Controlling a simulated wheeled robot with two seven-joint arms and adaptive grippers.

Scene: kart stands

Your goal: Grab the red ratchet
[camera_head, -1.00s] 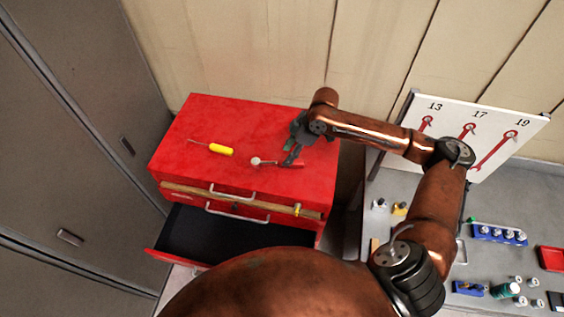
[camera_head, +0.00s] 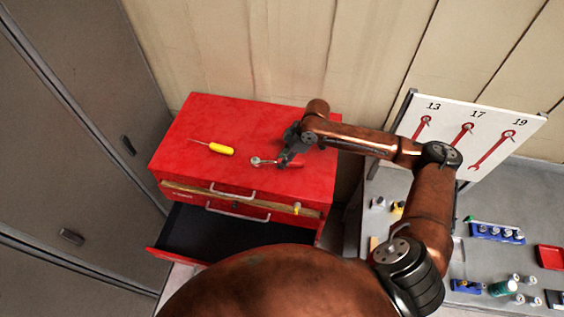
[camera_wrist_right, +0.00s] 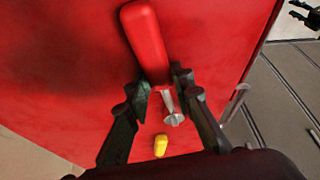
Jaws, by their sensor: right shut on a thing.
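The red ratchet (camera_head: 259,161) lies on top of the red tool chest (camera_head: 235,115), with its round metal head to the left and its red handle to the right. In the right wrist view its red handle (camera_wrist_right: 145,42) runs up the picture and its metal head (camera_wrist_right: 174,119) is lower down. My right gripper (camera_head: 287,160) is down at the ratchet, and its dark fingers (camera_wrist_right: 158,85) are shut on it around the handle's lower end. The gripper hides part of the ratchet in the head view. My left gripper does not show.
A yellow-handled screwdriver (camera_head: 221,149) lies left of the ratchet on the chest top. A lower drawer (camera_head: 225,235) stands open at the front. To the right, a grey worktop (camera_head: 535,185) holds sockets and a red tray (camera_head: 551,258), below a white wrench board (camera_head: 440,110).

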